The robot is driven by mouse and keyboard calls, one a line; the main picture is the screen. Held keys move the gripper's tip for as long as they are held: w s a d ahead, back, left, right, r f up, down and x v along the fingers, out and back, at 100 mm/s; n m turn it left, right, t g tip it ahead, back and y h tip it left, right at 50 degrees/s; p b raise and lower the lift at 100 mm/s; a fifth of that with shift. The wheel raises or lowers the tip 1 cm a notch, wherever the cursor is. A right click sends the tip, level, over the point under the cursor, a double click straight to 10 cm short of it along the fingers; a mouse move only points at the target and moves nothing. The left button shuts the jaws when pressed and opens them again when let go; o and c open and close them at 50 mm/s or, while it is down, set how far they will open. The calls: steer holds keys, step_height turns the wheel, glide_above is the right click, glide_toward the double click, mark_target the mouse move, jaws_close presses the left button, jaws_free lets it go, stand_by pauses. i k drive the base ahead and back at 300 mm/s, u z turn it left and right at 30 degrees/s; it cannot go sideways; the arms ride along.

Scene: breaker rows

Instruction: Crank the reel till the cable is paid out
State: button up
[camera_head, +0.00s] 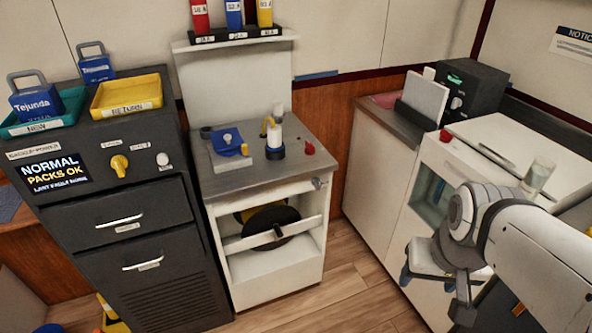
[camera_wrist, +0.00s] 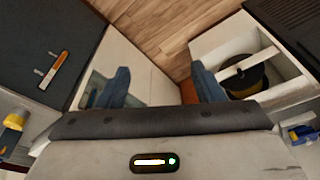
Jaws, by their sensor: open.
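The reel (camera_head: 270,215) is a dark disc with yellow behind it, set in the open front of a white cabinet (camera_head: 227,278). A pale bar (camera_head: 302,226) crosses in front of it, with a small dark knob (camera_head: 278,231) near its middle. The reel also shows at the upper right of the wrist view (camera_wrist: 245,84). I cannot make out a separate cable. My gripper (camera_head: 437,290) is at the right of the head view, well apart from the reel. In the wrist view its blue fingers (camera_wrist: 163,86) are spread and nothing is between them.
A dark drawer cabinet (camera_head: 120,180) stands left of the reel cabinet. A white counter unit (camera_head: 385,170) stands at the right, near my arm. The metal top (camera_head: 225,185) above the reel holds small items. Wooden floor (camera_head: 345,285) lies clear between the units.

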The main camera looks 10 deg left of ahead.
mark_target(275, 215)
steer(key=k, duration=1)
steer(key=u, duration=0.95)
steer(key=i, duration=1.6)
steer(key=z, duration=0.4)
